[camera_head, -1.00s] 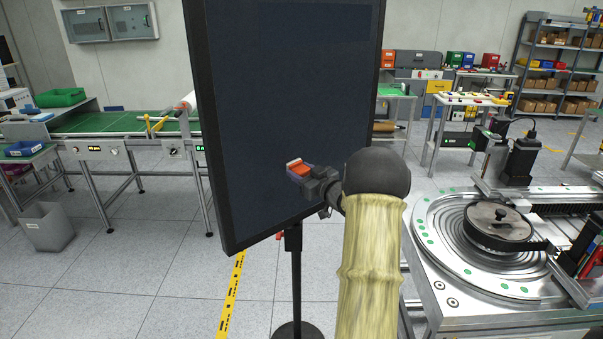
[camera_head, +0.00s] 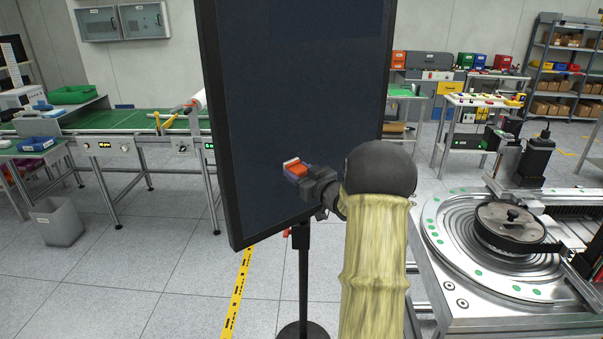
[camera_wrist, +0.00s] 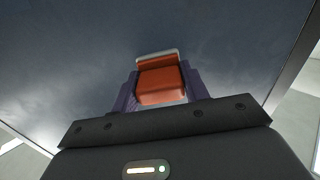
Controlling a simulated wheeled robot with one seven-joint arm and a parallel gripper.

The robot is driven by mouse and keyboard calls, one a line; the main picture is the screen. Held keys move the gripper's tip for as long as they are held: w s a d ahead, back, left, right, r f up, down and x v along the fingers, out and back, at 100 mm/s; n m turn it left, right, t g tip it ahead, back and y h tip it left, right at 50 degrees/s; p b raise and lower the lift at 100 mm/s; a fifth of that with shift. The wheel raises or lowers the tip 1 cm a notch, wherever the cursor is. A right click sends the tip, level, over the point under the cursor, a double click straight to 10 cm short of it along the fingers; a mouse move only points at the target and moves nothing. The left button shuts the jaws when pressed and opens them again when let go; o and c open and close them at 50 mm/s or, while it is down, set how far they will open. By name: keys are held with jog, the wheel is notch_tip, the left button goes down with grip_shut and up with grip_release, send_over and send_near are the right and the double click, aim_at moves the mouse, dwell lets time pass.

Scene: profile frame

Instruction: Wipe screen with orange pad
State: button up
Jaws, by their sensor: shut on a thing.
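The tall dark screen (camera_head: 290,110) stands upright on a black pole in the middle of the head view. It also fills most of the wrist view (camera_wrist: 80,60). My gripper (camera_head: 297,171) is in front of the lower part of the screen. It is shut on the orange pad (camera_wrist: 161,82), which sits between the two purple fingers. The pad's pale front edge (camera_wrist: 157,55) faces the screen. In the head view the pad (camera_head: 298,168) is small, and I cannot tell whether it touches the screen.
A metal machine with a round ringed table (camera_head: 440,235) stands close on the right. A green conveyor (camera_head: 110,120) and a grey bin (camera_head: 57,222) are at the left. Shelves (camera_head: 560,70) stand at the back right.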

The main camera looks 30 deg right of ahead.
aim_at(284, 164)
jog(key=shift+s+a+b, duration=0.15)
jog(key=shift+a+b, duration=0.4)
jog(key=shift+a, duration=0.95)
jog(key=shift+s+a+b, duration=0.15)
jog(key=shift+a+b, duration=0.7)
jog(key=shift+a, duration=0.9)
jog(key=shift+r+p, duration=0.75)
jog(key=shift+r, duration=0.3)
jog(key=shift+d, duration=0.2)
jog(key=shift+w+d+p, duration=0.2)
jog(key=shift+d+p, duration=0.35)
jog(key=shift+d, duration=1.1)
